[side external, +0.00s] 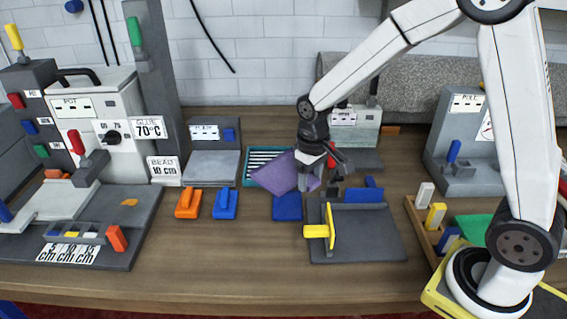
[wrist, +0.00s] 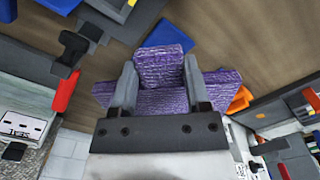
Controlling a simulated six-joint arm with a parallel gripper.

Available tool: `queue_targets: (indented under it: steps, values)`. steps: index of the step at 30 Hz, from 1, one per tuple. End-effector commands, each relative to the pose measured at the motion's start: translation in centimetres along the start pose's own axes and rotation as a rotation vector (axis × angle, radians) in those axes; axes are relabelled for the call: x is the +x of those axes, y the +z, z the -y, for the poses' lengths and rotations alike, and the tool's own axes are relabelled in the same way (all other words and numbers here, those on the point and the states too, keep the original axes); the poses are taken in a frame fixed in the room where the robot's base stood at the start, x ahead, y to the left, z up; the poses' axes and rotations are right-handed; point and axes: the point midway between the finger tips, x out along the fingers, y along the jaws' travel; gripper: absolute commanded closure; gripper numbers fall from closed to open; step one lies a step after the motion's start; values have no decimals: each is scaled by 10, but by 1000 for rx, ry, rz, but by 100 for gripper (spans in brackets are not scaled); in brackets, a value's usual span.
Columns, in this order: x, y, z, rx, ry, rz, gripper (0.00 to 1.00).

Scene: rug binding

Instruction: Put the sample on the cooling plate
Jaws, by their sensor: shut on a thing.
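The sample appears to be the purple textured piece (side external: 283,172), tilted in the air in the side view. My gripper (side external: 318,180) is shut on it. In the wrist view the purple piece (wrist: 160,66) shows between the two fingers of my gripper (wrist: 162,82) and sticks out past both. In the side view it hangs partly in front of a teal slatted tray (side external: 248,181) and hides part of it. A flat grey plate (side external: 212,165) with a small sign stands left of that tray. I cannot tell from the sign which one is the cooling plate.
A blue pad (side external: 287,208) lies below the held piece. A grey fixture (side external: 370,240) with a yellow clamp (side external: 322,230) stands right of it. Orange (side external: 188,203) and blue (side external: 225,204) blocks lie in front of the grey plate. The front table strip is clear.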

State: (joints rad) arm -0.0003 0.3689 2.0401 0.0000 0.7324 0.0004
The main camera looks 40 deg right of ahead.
Motion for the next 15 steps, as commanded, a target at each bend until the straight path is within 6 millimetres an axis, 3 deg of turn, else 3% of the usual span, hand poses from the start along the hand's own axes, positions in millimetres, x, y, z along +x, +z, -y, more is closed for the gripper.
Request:
queue_targets:
  steps: [10,15]
  values:
    - [-88,-1,0,0,0,-8,99]
    - [-85,8,-11,-129,0,0,99]
